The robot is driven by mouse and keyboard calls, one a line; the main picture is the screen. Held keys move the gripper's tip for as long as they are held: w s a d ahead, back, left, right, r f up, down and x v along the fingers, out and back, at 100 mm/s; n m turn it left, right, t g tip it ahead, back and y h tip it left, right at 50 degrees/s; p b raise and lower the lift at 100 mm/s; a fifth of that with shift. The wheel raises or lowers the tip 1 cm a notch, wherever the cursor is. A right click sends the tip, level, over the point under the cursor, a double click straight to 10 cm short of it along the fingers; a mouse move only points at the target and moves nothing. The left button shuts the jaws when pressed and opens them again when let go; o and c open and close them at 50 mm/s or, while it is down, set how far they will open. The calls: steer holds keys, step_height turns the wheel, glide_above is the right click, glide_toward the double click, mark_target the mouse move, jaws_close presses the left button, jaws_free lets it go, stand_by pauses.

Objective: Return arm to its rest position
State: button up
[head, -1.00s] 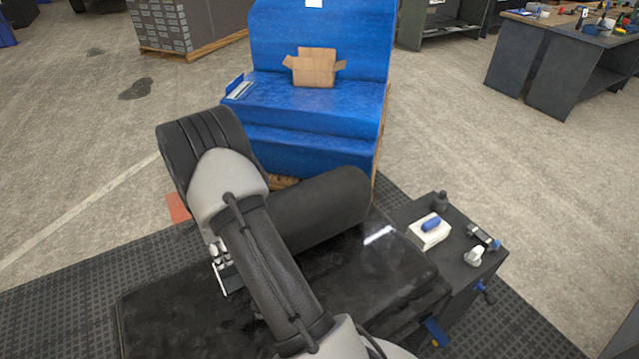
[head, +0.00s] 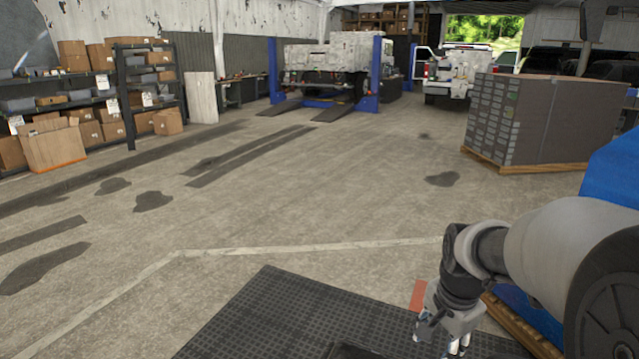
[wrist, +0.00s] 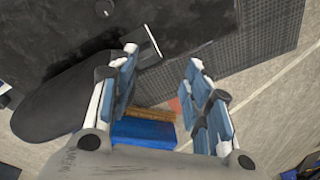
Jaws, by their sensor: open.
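My arm reaches in from the right edge in the head view. My gripper (head: 440,330) hangs at its end, pointing down, over the edge of the dark floor mat (head: 300,315). In the wrist view my gripper (wrist: 162,85) has its two blue-padded fingers spread apart with nothing between them. Below and beyond the fingers the wrist view shows a dark seat-like surface (wrist: 60,45), the mat (wrist: 265,20) and a blue block (wrist: 145,133) on a wooden pallet.
The blue pallet load (head: 615,190) stands at the right, partly behind my arm. A wrapped grey stack (head: 550,115) sits on a pallet further back. Shelves with boxes (head: 90,95) line the left. The concrete floor (head: 310,200) in the middle is clear.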

steer(key=s+a+r+n+t, duration=0.1)
steer(key=s+a+r+n, duration=0.2)
steer(key=s+n, duration=0.3)
steer(key=s+a+r+n+t, duration=0.1)
steer(key=s+a+r+n, duration=0.3)
steer(key=s, duration=1.1)
steer(key=a+n, duration=0.1)
steer(key=n, duration=0.1)
steer(key=shift+s+a+r+n+t, duration=0.2)
steer(key=shift+n+t, duration=0.1)
steer(key=shift+n, duration=0.1)
steer(key=shift+w, duration=0.1)
